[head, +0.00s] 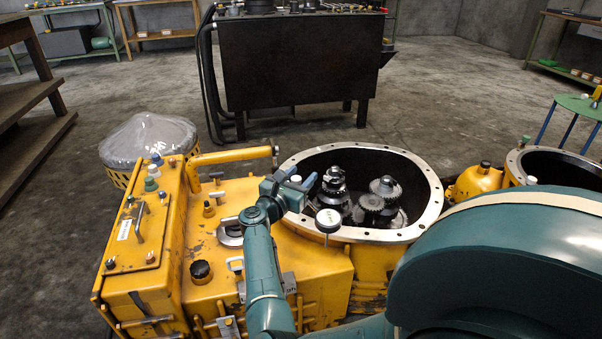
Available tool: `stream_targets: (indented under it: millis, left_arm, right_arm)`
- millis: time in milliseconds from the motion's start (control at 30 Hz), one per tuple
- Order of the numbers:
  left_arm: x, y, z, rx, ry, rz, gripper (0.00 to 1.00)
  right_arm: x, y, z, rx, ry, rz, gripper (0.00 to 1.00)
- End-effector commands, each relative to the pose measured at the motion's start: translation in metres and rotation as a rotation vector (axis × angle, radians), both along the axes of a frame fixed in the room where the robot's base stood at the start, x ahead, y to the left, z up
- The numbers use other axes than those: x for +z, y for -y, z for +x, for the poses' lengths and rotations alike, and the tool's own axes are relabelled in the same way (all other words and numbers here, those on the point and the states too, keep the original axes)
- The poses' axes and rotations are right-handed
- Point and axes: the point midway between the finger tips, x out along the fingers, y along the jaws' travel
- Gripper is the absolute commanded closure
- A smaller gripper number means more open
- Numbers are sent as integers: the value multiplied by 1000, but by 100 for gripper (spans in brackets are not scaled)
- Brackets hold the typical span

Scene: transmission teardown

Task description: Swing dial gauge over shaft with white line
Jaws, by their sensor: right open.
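A round dial gauge (328,220) with a white face and dark rim stands at the near left rim of the open round housing (432,208). Inside the housing, a dark geared shaft (334,186) stands upright on the left and a second geared shaft (385,188) stands to its right. The gauge face is in front of the left shaft in the picture, not over its top. A white line on either shaft is too small to make out. My right gripper (303,181) is open at the housing's left rim, just up and left of the gauge. My left gripper is not in view.
The yellow gearbox casing (310,262) fills the space left of the housing, with a handle (140,222) and several knobs. A yellow bar (230,156) runs behind my right wrist. A black bench (300,65) stands behind across clear floor. My teal arm covers the lower right.

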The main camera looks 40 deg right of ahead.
Motion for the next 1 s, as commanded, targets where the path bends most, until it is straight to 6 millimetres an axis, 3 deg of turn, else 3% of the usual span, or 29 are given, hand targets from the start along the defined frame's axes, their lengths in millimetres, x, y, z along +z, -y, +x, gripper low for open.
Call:
stream_targets:
  millis: [233, 767, 1000]
  left_arm:
    - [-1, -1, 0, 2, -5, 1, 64]
    - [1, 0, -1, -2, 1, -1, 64]
    - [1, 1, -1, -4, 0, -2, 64]
  right_arm:
    - [0, 0, 0, 0, 0, 0, 55]
    - [0, 0, 0, 0, 0, 0, 98]
    - [0, 0, 0, 0, 0, 0, 100]
